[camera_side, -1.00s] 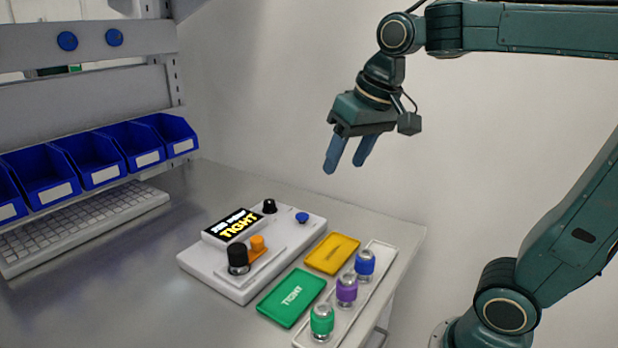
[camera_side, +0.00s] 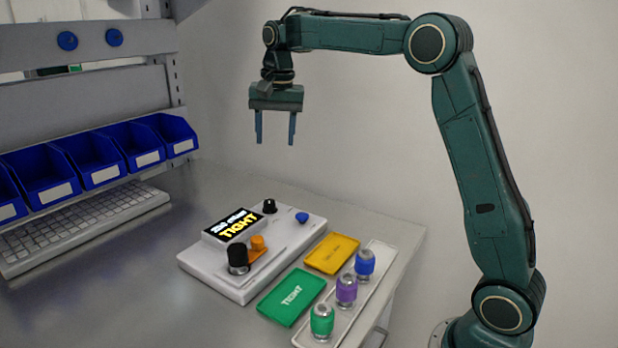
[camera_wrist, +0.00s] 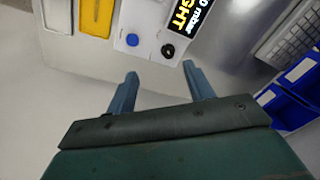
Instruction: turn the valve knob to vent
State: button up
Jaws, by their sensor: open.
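A white test device (camera_side: 215,270) sits on the bench with a lit display (camera_side: 238,225) that reads "TIGHT" under a smaller line. A small black knob (camera_side: 269,206), which looks like the valve knob, stands at its back corner next to a blue button (camera_side: 302,218). The wrist view also shows the knob (camera_wrist: 168,50) and the button (camera_wrist: 132,39). I cannot read a vent mark. My gripper (camera_side: 275,141) points down, open and empty, well above the knob. In the wrist view its fingertips (camera_wrist: 160,70) sit just below the knob in the picture, touching nothing.
On the device, a black-topped part (camera_side: 238,256) stands beside an orange piece (camera_side: 257,243). A green tray (camera_side: 291,297), a yellow tray (camera_side: 332,253) and a white rack (camera_side: 376,257) with three coloured-collared parts lie to the right. Blue bins (camera_side: 97,157) and a keyboard (camera_side: 85,223) are left.

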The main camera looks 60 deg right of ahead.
aim_at(270, 201)
jog(key=w+d+f+m+g, duration=0.1)
jog(key=w+d+f+m, duration=0.2)
jog(key=w+d+f, duration=0.2)
notch_tip(270, 201, down, 2)
jog(key=shift+w+f, duration=0.15)
jog(key=shift+w, duration=0.95)
jog(key=shift+f, duration=6.85)
jog(key=shift+a, duration=0.1)
jog(key=c, duration=1)
